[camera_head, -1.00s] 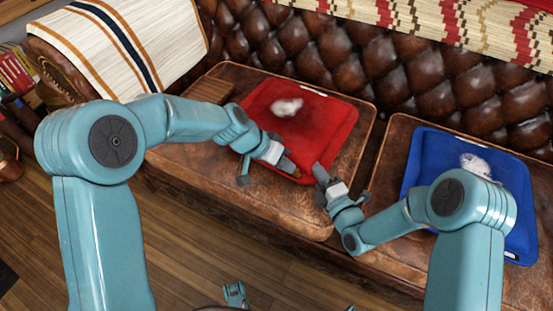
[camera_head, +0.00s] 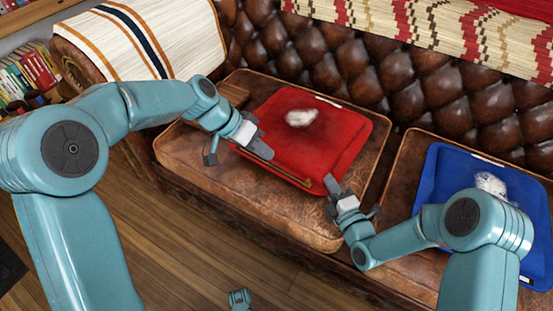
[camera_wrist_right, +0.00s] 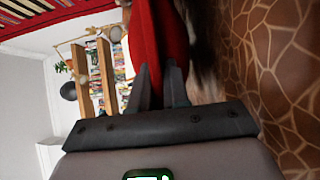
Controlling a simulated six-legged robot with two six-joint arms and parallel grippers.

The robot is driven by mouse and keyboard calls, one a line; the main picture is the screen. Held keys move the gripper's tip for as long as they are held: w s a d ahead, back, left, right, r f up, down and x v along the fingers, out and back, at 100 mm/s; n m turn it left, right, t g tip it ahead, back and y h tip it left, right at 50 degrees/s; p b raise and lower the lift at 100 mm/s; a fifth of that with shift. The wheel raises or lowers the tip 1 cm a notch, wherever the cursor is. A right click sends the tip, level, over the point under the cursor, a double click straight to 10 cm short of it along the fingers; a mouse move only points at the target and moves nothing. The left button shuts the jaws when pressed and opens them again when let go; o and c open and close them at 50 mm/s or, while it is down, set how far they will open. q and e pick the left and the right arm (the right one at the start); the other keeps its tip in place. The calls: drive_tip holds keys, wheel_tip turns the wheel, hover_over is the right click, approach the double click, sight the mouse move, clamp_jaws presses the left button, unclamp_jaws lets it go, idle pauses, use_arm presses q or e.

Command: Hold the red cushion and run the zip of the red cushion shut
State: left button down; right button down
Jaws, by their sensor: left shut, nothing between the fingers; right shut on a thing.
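The red cushion (camera_head: 330,139) lies on the brown leather sofa seat, with a white fluffy patch on top. A brownish-gold zip line (camera_head: 292,180) runs along its front edge; whether it is open or shut is too small to tell. My left gripper (camera_head: 268,153) is shut and empty, at the left part of that edge. My right gripper (camera_head: 331,185) is shut on the cushion's front right corner. In the right wrist view the red cushion (camera_wrist_right: 160,40) rises from between the fingers (camera_wrist_right: 162,85). The zip's pull cannot be made out.
A blue cushion (camera_head: 450,189) with a white patch lies on the right seat, close to my right arm. The tufted backrest (camera_head: 400,80) stands behind. A striped cloth (camera_head: 150,40) covers the left armrest.

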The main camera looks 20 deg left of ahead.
use_arm(q)
drive_tip(key=shift+s+a+r, duration=0.1)
drive_tip(key=shift+a+r, duration=0.15)
drive_tip(key=shift+r, duration=0.1)
use_arm(e)
drive_tip(key=c, duration=1)
unclamp_jaws()
drive_tip(key=shift+c, duration=0.2)
